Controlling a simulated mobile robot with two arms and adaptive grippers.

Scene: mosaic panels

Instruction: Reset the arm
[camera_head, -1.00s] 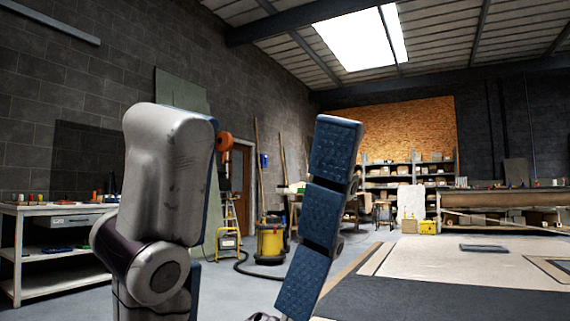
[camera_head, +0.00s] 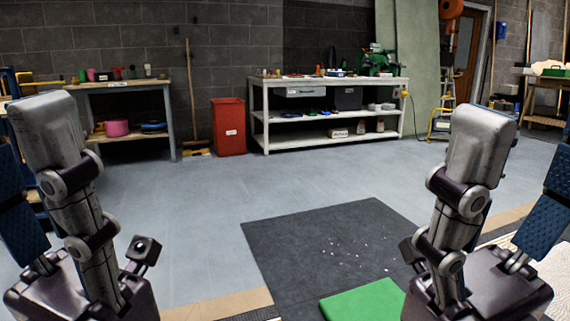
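Both of my arms show in the head view, one at the left edge and one at the right. Each has a grey upper link standing upright, dark purple joints and a blue padded panel beside it. The two arms look roughly mirrored and stay apart from each other. No gripper fingers can be made out on either arm, and nothing is seen held. The lower ends of the arms are cut off by the bottom of the picture.
A dark mat (camera_head: 325,245) and a green panel (camera_head: 365,302) lie on the floor ahead. A white workbench (camera_head: 262,112), a red bin (camera_head: 229,128) and a wooden table (camera_head: 171,120) stand along the back wall. The grey floor (camera_head: 210,195) between is clear.

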